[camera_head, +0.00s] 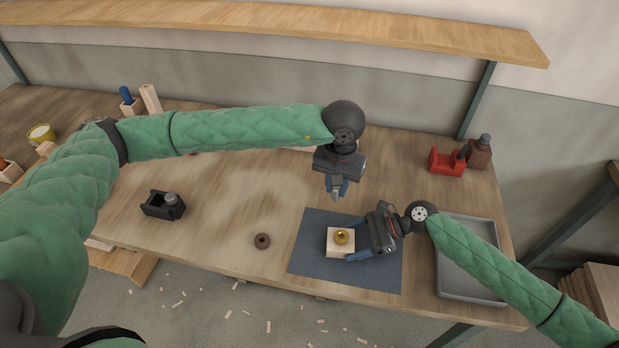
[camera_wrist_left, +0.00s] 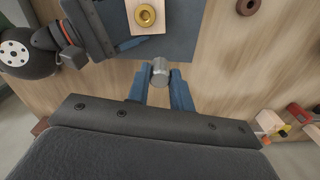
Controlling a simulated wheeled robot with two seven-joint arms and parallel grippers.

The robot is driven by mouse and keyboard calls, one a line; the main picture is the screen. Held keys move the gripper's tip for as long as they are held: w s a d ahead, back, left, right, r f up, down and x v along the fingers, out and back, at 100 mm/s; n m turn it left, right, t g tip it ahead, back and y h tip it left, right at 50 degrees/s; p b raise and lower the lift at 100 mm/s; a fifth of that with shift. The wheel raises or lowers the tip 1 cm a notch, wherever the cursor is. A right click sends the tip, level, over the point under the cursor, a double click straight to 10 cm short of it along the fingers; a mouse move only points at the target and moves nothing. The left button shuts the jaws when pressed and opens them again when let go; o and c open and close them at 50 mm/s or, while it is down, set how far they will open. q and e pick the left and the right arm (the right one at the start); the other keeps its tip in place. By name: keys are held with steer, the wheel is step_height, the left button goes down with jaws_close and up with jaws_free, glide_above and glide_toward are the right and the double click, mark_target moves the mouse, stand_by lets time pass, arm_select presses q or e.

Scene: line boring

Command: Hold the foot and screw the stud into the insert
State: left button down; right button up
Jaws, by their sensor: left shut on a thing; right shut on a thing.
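The foot is a pale wooden block (camera_head: 333,252) on a dark blue-grey mat (camera_head: 315,262). A brass ring-shaped insert (camera_head: 342,237) sits in its top face. My right gripper (camera_head: 354,243) is shut on the foot from its right side. My left gripper (camera_head: 338,188) is shut on the stud, a short grey metal cylinder (camera_wrist_left: 160,71), best seen in the left wrist view. The stud is beyond the foot in the head view, apart from the insert. In the left wrist view the insert (camera_wrist_left: 145,15) is at the top edge. The stud's lower end is hidden there.
A brown ring (camera_head: 262,241) lies left of the mat, and a black holder (camera_head: 158,208) stands farther left. A grey tray (camera_head: 447,285) is to the right. A red holder (camera_head: 442,164) and brown bottle (camera_head: 480,154) stand at the back right. The table's middle left is clear.

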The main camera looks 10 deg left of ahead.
arm_select(q)
steer(key=s+d+n, duration=0.1)
steer(key=n, duration=0.2)
steer(key=s+d+n, duration=0.1)
steer(key=s+n, duration=0.1)
steer(key=n, duration=0.2)
steer(key=s+d+n, duration=0.1)
steer(key=n, duration=0.2)
steer(key=shift+s+d+r+n, duration=0.15)
steer(key=shift+s+n, duration=0.15)
steer(key=shift+n, duration=0.1)
glide_above(341, 241)
steer(key=w, duration=0.2)
steer(key=shift+s+d+f, duration=0.1)
steer(key=shift+f, duration=3.4)
steer(key=shift+f, duration=0.85)
steer(key=shift+r, duration=0.15)
steer(key=shift+r, duration=0.5)
